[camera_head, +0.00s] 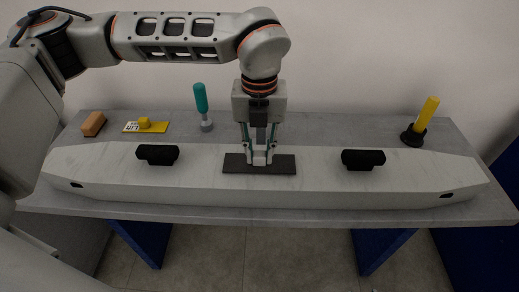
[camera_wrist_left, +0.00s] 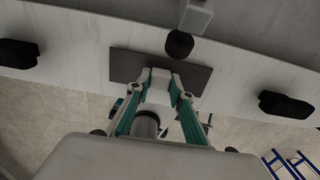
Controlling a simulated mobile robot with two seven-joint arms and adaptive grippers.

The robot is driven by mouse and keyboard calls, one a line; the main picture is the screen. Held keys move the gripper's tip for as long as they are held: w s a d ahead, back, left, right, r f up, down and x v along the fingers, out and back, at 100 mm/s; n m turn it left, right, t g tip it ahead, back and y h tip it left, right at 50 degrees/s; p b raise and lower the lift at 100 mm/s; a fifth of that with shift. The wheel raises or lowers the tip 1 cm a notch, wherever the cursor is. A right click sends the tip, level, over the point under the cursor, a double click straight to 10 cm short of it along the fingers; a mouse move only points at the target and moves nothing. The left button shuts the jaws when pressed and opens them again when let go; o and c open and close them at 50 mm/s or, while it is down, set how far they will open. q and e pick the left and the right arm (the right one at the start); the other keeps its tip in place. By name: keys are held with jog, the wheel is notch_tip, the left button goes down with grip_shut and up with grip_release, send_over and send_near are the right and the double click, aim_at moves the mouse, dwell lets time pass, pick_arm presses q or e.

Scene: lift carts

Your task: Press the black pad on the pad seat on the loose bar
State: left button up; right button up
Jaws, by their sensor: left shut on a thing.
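The loose bar (camera_head: 320,185) is a long pale beam with tapered ends, lying along the bench. The black pad (camera_head: 235,165) is a flat dark rectangle at the middle of the bar's top; it also shows in the wrist view (camera_wrist_left: 125,66). It looks flat against the bar, but a small gap under it cannot be ruled out. The grip itself is partly hidden. The pad seat is not visible apart from the pad. My right gripper is not in view.
Thick black blocks sit on the bar left (camera_head: 157,155) and right (camera_head: 363,159) of the pad. Behind the bar on the grey bench (camera_head: 310,130) are an orange-brown block (camera_head: 93,124), a yellow plate (camera_head: 157,127), a teal-handled tool (camera_head: 201,98) and a yellow cylinder (camera_head: 427,112) in a black base.

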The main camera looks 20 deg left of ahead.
pick_arm(q)
jog(key=o, duration=1.1)
jog(key=shift+r, duration=0.1)
notch_tip(320, 180, up, 12)
jog(key=shift+f, duration=0.1)
